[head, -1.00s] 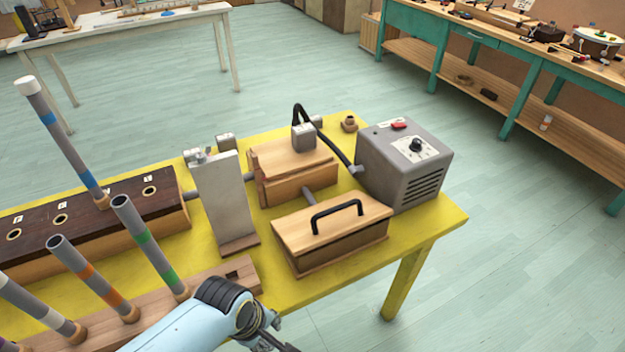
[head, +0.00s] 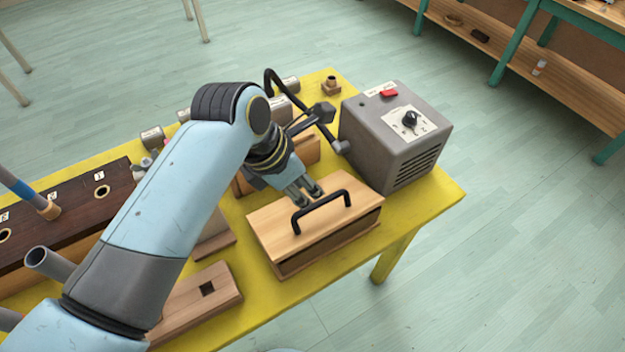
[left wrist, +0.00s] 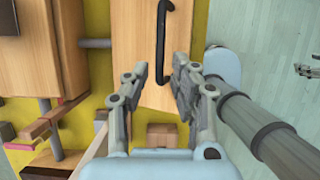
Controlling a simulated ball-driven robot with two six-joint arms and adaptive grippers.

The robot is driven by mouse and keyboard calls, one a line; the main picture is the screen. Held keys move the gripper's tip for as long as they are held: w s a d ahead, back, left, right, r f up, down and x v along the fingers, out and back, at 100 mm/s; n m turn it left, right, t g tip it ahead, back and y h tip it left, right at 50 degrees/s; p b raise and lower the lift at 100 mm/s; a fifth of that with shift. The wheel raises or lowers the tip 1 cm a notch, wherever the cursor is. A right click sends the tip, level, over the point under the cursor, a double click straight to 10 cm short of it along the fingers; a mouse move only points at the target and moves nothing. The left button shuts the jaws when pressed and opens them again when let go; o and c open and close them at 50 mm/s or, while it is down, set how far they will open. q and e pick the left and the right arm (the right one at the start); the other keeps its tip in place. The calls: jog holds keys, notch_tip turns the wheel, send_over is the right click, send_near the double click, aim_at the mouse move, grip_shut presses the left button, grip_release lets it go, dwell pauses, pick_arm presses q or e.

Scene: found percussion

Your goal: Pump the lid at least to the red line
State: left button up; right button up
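The wooden lid (head: 270,222) has a black bar handle (head: 322,210) and sits on a wooden box (head: 330,244) at the front right of the yellow table. My left gripper (head: 311,194) is just behind the handle, over the lid, with its fingers apart. I cannot tell whether a finger touches the handle. No red line shows.
A grey machine (head: 390,135) with a knob and red switch stands behind the lid, with a black hose (head: 300,82) beside it. A dark wooden chest with holes (head: 75,212) and a slotted wooden rail (head: 195,305) lie left. The yellow table (head: 452,190) ends close right.

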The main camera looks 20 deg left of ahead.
aim_at(319, 203)
pick_arm(q)
jog(key=x, duration=0.5)
jog(key=shift+d, duration=0.15)
jog(key=x, duration=0.4)
jog(key=shift+w+b, duration=0.1)
jog(key=shift+b, duration=0.2)
jog(key=shift+f, duration=0.1)
jog(key=shift+c, duration=0.3)
grip_shut()
jog(key=shift+s+d+f, duration=0.5)
jog(key=shift+f, duration=0.15)
pick_arm(e)
jog(key=shift+s+d+f, duration=0.25)
jog(key=shift+s+d, duration=0.1)
jog(key=shift+s, duration=0.25)
jog(key=shift+s+d+f, duration=0.2)
jog(key=shift+s+d, duration=0.1)
jog(key=shift+s, duration=0.3)
